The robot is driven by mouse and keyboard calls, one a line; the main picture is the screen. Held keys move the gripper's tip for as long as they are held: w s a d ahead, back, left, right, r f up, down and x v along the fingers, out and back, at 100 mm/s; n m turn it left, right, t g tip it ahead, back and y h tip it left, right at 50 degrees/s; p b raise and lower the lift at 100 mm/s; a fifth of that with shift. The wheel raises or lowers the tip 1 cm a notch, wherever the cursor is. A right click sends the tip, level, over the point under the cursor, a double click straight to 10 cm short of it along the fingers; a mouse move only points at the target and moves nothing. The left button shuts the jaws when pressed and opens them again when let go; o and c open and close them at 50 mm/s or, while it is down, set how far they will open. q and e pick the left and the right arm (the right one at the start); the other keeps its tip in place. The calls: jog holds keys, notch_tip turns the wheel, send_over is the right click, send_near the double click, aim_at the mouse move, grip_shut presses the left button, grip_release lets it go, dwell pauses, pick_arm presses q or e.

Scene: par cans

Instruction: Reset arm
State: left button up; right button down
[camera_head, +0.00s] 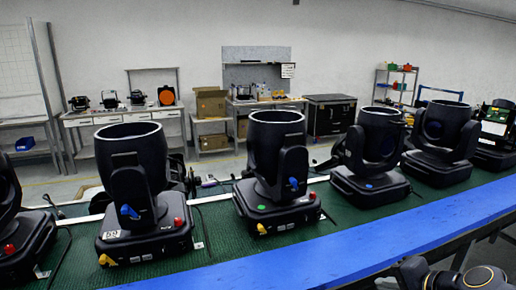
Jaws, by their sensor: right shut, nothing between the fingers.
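My right gripper (412,272) is low in the bottom right corner, partly cut off by the frame edge, close to the blue rail. It is shut and holds nothing. Part of my right arm shows beside it. My left gripper is not in view. Several black par cans stand upright in a row on the green belt. One can (133,185) is at the left, another (276,170) is near the middle, and another (370,150) is right of the middle. My right gripper is apart from all of them.
A blue rail (330,245) runs along the near side of the green belt (225,235). Behind are a workbench (118,117), a black case (330,115), cardboard boxes (210,103) and a shelf rack (395,85). The floor between belt and benches is mostly clear.

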jog(key=s+a+f+n+g, duration=0.1)
jog(key=s+n, duration=0.4)
jog(key=s, duration=0.5)
jog(key=s+a+f+n+g, duration=0.2)
jog(key=s+a+n, duration=0.3)
jog(key=s, duration=0.5)
jog(key=shift+a+f, duration=0.35)
jog(key=shift+f, duration=0.35)
jog(key=c, duration=2.1)
grip_release()
jog(key=shift+c, duration=0.2)
